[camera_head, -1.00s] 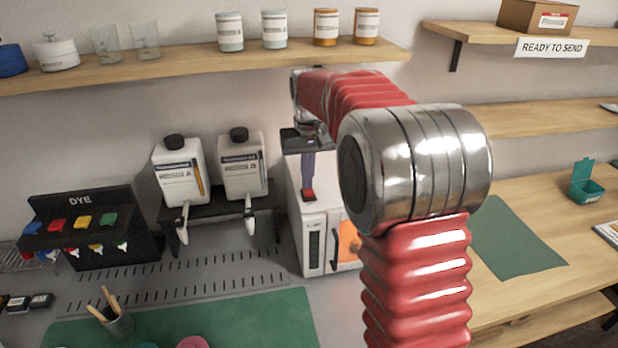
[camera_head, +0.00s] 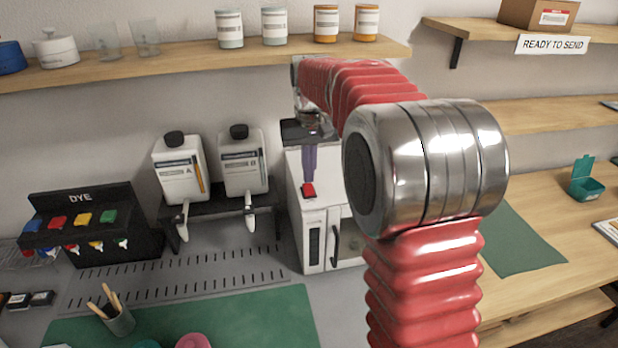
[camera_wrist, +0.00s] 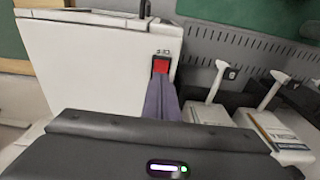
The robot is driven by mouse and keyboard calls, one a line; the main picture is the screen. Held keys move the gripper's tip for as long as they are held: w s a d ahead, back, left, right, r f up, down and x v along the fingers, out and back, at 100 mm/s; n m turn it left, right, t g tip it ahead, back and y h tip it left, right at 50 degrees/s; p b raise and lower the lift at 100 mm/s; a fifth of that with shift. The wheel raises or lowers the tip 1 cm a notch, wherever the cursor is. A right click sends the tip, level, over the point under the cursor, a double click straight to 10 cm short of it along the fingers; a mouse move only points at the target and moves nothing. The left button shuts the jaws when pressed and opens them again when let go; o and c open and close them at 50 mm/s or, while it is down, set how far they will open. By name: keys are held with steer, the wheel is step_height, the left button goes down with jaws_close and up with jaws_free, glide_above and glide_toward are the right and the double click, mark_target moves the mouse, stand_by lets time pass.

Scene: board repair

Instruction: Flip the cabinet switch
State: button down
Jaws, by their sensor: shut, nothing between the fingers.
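The white cabinet (camera_head: 312,222) stands against the back wall, its window now grey and unlit. It also shows in the wrist view (camera_wrist: 85,60). The red switch (camera_head: 308,190) sits on its top near the front edge, and it fills a small dark frame in the wrist view (camera_wrist: 161,66). My gripper (camera_head: 309,179), with purple fingers, points down just behind the switch. In the wrist view the shut fingers (camera_wrist: 160,85) end right at the switch's edge. I cannot tell whether they touch it. Nothing is held between them.
Two white bottles (camera_head: 179,171) with spouts stand on a black rack left of the cabinet. A dye rack (camera_head: 90,222) is further left. A shelf (camera_head: 190,66) with jars runs above. A green mat (camera_head: 522,243) lies on the wooden bench at right.

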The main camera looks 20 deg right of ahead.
mark_target(310, 191)
step_height(310, 191, up, 12)
steer(key=s, duration=0.1)
steer(key=shift+f, duration=0.25)
steer(key=s+a+f+t, duration=0.1)
steer(key=s+a, duration=0.1)
steer(key=s, duration=0.6)
steer(key=s+a+t, duration=0.1)
steer(key=s+a, duration=0.2)
steer(key=s, duration=0.5)
steer(key=s+a+f+n+t, duration=0.1)
steer(key=s+a+f+t, duration=0.1)
steer(key=s+f, duration=0.8)
steer(key=s, duration=0.4)
steer(key=shift+f, duration=0.25)
steer(key=shift+s+a, duration=0.1)
steer(key=shift+s, duration=0.15)
